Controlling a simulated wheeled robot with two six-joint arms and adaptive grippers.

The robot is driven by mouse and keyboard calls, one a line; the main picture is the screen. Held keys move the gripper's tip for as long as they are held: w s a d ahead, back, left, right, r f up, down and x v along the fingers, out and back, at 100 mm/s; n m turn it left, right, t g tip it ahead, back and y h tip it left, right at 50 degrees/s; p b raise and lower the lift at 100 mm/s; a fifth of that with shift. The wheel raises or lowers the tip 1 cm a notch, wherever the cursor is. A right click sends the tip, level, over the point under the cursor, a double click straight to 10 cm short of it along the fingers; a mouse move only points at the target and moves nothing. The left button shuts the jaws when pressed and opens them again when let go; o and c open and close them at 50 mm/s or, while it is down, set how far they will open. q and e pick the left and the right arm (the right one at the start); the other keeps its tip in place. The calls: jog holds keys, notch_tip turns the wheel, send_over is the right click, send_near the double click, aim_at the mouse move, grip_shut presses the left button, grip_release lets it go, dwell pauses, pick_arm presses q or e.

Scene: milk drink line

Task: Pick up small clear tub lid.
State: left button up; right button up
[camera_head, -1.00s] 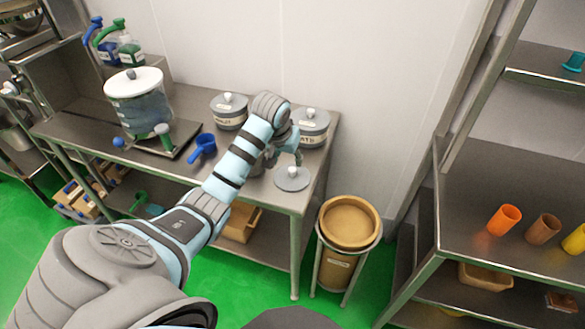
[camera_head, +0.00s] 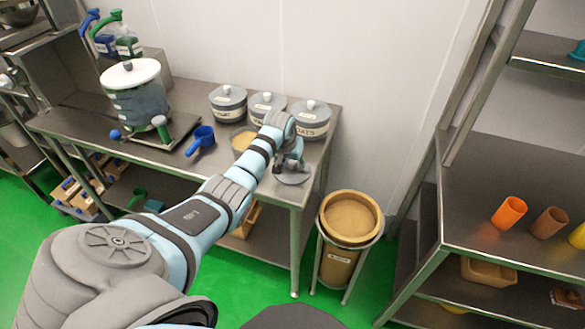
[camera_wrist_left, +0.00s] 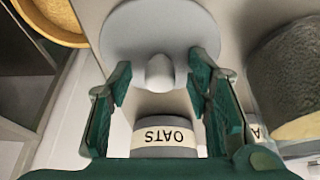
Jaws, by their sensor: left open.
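The small clear tub lid (camera_head: 295,177) is a round grey disc with a knob. It lies on the metal table near its right end. In the left wrist view the lid (camera_wrist_left: 150,25) is at the top, and its pale knob (camera_wrist_left: 160,72) shows between the fingers. My left gripper (camera_head: 288,165) is at the lid and partly covers it. Its green fingers (camera_wrist_left: 160,85) are open on either side of the knob, with gaps left and right. Whether a finger touches the lid cannot be told. My right gripper is not in view.
Three grey lidded tubs stand behind, including the oats tub (camera_head: 309,120). An open tub with yellowish contents (camera_head: 240,140) stands left of the gripper. A blue scoop (camera_head: 202,138) lies further left. A tan bin (camera_head: 348,218) stands beyond the table's right end.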

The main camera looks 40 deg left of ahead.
pick_arm(q)
grip_shut()
